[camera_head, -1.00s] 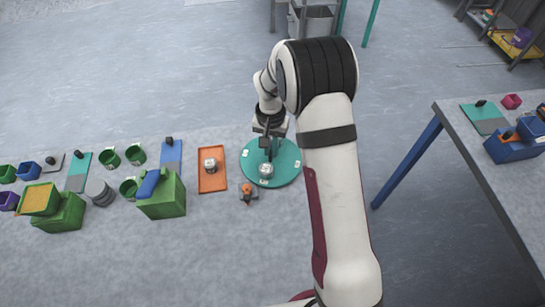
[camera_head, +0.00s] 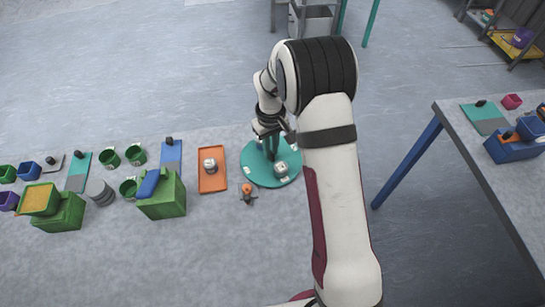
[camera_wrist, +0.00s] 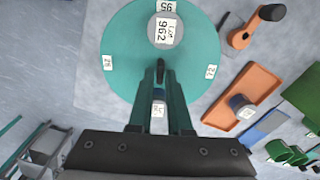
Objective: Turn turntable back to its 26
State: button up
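The teal turntable (camera_head: 253,174) is a round disc on the grey table, with white number labels near its rim. It fills the top of the wrist view (camera_wrist: 125,45). One label reads 95 (camera_wrist: 165,7); the side labels are too small to read surely. A pale pot marked 962 (camera_wrist: 166,30) stands on the disc; it also shows in the head view (camera_head: 281,170). My gripper (camera_wrist: 160,72) points down over the disc's middle, its teal fingers closed around a dark upright knob (camera_wrist: 160,64). A small blue-and-white labelled item (camera_wrist: 158,107) shows between the fingers.
Left of the disc is an orange tray (camera_head: 212,184) with a pot (camera_head: 210,165). An orange-and-dark tool (camera_head: 248,191) lies close to its near left edge. Blue boards, green cups and green blocks (camera_head: 168,199) stand farther left. The table's far edge is close behind.

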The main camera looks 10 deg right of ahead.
jog(key=shift+o, duration=0.6)
jog(key=shift+r, duration=0.1)
notch_tip(320, 180, up, 7)
jog(key=shift+r, duration=0.2)
